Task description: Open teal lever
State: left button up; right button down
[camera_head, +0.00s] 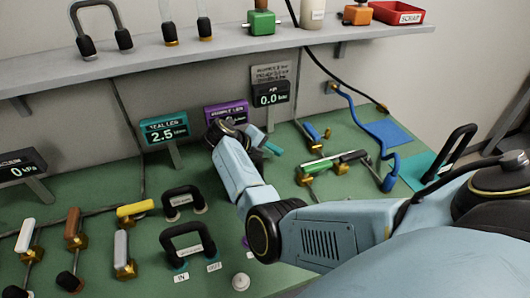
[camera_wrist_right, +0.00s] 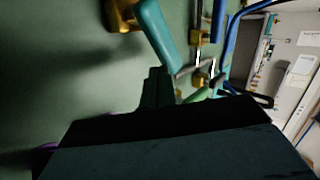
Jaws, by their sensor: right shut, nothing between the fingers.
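The teal lever (camera_head: 273,148) shows as a short teal handle just past the end of my right arm in the head view; its base is hidden there by the arm. In the right wrist view the teal lever (camera_wrist_right: 157,35) is a flat-sided teal handle beside a brass mount (camera_wrist_right: 122,14). My right gripper (camera_wrist_right: 155,86) is shut and empty, its dark fingertips close to the free end of the handle. I cannot tell whether they touch. In the head view the right gripper is mostly hidden behind its wrist. My left gripper is not in view.
The teal gauge (camera_head: 164,131) reads 2.5 and stands left of my right arm. A purple gauge (camera_head: 227,113) is partly hidden behind the wrist. Green (camera_head: 316,167) and blue (camera_head: 313,131) levers lie to the right. Black handles (camera_head: 186,243) and other levers fill the left.

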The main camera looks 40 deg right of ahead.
notch_tip(320, 180, up, 10)
jog(key=p, duration=0.1)
jog(key=shift+f, duration=0.1)
